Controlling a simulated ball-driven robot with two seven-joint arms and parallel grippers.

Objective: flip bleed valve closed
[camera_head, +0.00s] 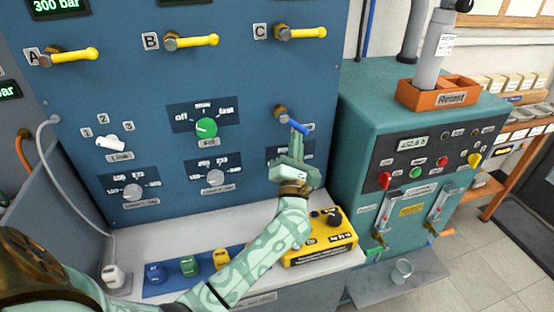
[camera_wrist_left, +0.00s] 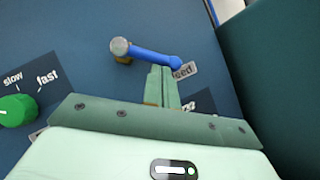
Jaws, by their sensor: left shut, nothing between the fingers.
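The bleed valve is a brass fitting with a blue lever (camera_head: 294,124) on the blue panel, below the yellow lever C. The lever slants down to the right from its pivot. In the left wrist view the blue lever (camera_wrist_left: 152,57) runs from a grey pivot at left to a rounded tip at right, partly over a label ending in "eed". My left gripper (camera_head: 294,140) is shut and empty, its fingertips (camera_wrist_left: 161,72) just under the lever near its tip. I cannot tell whether they touch it. My right gripper is not in view.
Yellow levers A (camera_head: 68,56), B (camera_head: 192,41) and C (camera_head: 300,33) stick out above. A green knob (camera_head: 206,128) is left of the blue lever. A teal cabinet (camera_head: 400,120) stands to the right.

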